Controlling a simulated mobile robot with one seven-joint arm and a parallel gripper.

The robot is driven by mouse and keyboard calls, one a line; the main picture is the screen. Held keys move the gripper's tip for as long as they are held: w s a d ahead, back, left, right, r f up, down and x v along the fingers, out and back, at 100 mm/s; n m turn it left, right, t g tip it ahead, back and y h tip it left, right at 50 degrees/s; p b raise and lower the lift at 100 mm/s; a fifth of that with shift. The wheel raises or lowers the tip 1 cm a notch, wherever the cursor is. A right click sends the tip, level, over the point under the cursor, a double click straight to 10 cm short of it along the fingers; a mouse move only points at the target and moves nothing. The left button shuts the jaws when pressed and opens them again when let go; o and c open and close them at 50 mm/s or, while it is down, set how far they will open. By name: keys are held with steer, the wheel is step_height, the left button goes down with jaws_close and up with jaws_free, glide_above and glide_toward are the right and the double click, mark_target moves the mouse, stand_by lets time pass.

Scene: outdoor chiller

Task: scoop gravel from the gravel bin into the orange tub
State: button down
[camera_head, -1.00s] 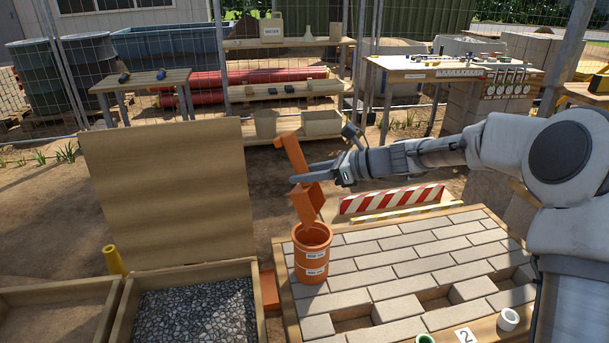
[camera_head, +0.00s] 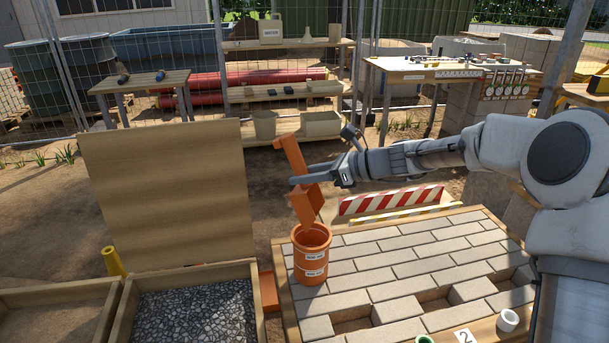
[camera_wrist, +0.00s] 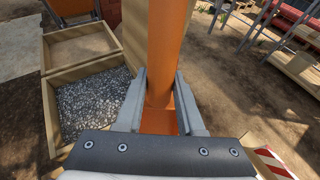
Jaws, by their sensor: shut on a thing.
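My gripper (camera_head: 318,180) is shut on an orange scoop (camera_head: 292,158), with its fingers on both sides of the orange handle in the wrist view (camera_wrist: 162,60). The scoop hangs steeply tilted, its lower end just above the mouth of the orange tub (camera_head: 311,262). Whether it touches the rim or holds gravel I cannot tell. The tub stands upright on the paved panel's left side and has white labels. Its inside is mostly hidden. The gravel bin (camera_head: 260,305) at the lower left is a wooden box of grey gravel with its lid raised. It also shows in the wrist view (camera_wrist: 48,118).
A sand box (camera_head: 60,275) adjoins the gravel bin on the left. The paved panel (camera_head: 400,250) has several open gaps and a white cup (camera_head: 508,320) at its front. A red-and-white striped board (camera_head: 390,199) stands behind it. Tables and a mesh fence are farther back.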

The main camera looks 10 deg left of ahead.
mark_target(300, 152)
steer(key=shift+r, duration=0.15)
steer(key=r+p, duration=0.1)
steer(key=p, duration=0.2)
steer(key=shift+h, duration=0.3)
step_height(300, 152, up, 6)
steer(key=g+h+p, duration=0.1)
steer(key=h+p, duration=0.5)
steer(key=p, duration=2)
steer(key=shift+f+h+p, duration=0.1)
steer(key=shift+h+p, duration=0.2)
steer(key=shift+p, duration=0.65)
